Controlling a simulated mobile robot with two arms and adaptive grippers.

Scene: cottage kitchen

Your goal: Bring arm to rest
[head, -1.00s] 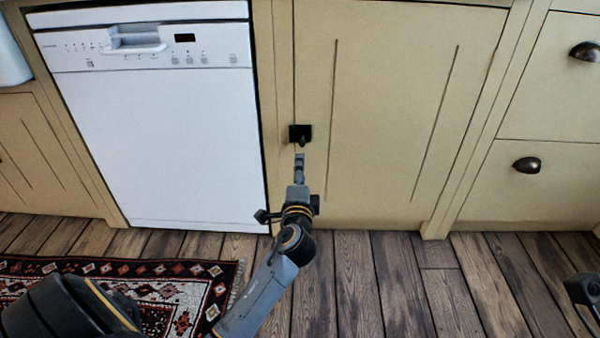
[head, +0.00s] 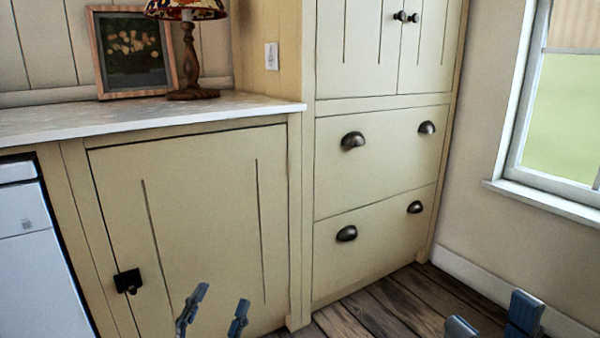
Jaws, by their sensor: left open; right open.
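My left gripper (head: 212,312) shows at the bottom edge, left of the middle, in the head view. Its two grey fingers point up and stand apart, with nothing between them. It is in front of the cream cabinet door (head: 205,220), to the right of the door's dark latch (head: 128,281). My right gripper (head: 492,322) shows at the bottom right corner, its fingertips apart and empty. The rest of both arms is below the picture.
A white dishwasher (head: 38,265) is at the left edge. A pale countertop (head: 150,115) carries a lamp (head: 190,50) and a framed picture (head: 133,50). A tall cabinet with drawers (head: 375,160) and a window (head: 565,110) are to the right. Bare wooden floor (head: 385,308) shows below.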

